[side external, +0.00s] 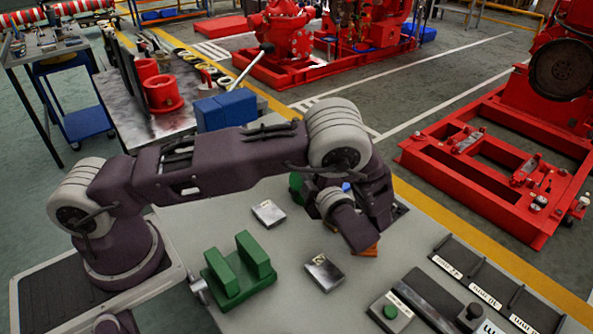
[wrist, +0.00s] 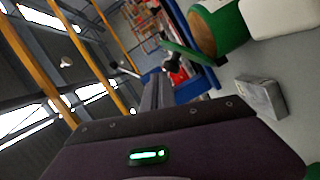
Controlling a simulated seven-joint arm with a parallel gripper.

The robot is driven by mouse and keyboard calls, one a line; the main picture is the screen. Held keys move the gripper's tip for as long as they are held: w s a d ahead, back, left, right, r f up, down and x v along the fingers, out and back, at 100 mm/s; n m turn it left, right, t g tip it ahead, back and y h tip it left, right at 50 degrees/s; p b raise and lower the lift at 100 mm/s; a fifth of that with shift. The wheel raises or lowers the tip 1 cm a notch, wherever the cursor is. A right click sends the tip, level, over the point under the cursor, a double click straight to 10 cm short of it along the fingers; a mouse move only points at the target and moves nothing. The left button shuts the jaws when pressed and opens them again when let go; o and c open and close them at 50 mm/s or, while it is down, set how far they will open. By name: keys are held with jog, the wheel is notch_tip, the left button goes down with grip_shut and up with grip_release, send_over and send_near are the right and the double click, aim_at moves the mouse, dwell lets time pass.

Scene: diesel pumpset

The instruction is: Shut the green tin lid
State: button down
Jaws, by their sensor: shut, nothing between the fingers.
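A green round tin (wrist: 228,22) with a tan-brown round face lies at the upper right of the wrist view, turned sideways by the tilted camera. A thin green flap (wrist: 188,50), which looks like its lid, stands out from it at an angle. In the side view only a green piece (side external: 295,186) shows behind my arm; the rest is hidden. My gripper (wrist: 158,90) is shut and empty in the wrist view, pointing towards the flap's side. A gap to the flap seems visible, but contact cannot be told. In the side view the fingertips are hidden by my arm.
A green double-walled block (side external: 240,270) stands on the grey table. Small metal boxes (side external: 268,213) (side external: 324,271) lie nearby. An orange-brown piece (side external: 367,250) shows beside my wrist. Labelled black trays (side external: 480,290) and a green button box (side external: 390,312) are at the right.

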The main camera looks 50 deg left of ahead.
jog(key=shift+w+f, duration=0.3)
jog(key=shift+w, duration=0.45)
jog(key=shift+w+f, duration=0.3)
jog(key=shift+w, duration=0.4)
jog(key=shift+w+f+m, duration=0.4)
jog(key=shift+w+m, duration=0.15)
jog(key=shift+m, duration=0.25)
jog(key=shift+w+f+m+g+h, duration=0.2)
jog(key=shift+m+g+h, duration=0.1)
jog(key=shift+m, duration=0.3)
jog(key=shift+w+f+m+g+h, duration=0.1)
jog(key=shift+f+m+g+h, duration=0.15)
jog(key=shift+m, duration=0.35)
jog(key=shift+r, duration=0.1)
jog(key=shift+d, duration=0.1)
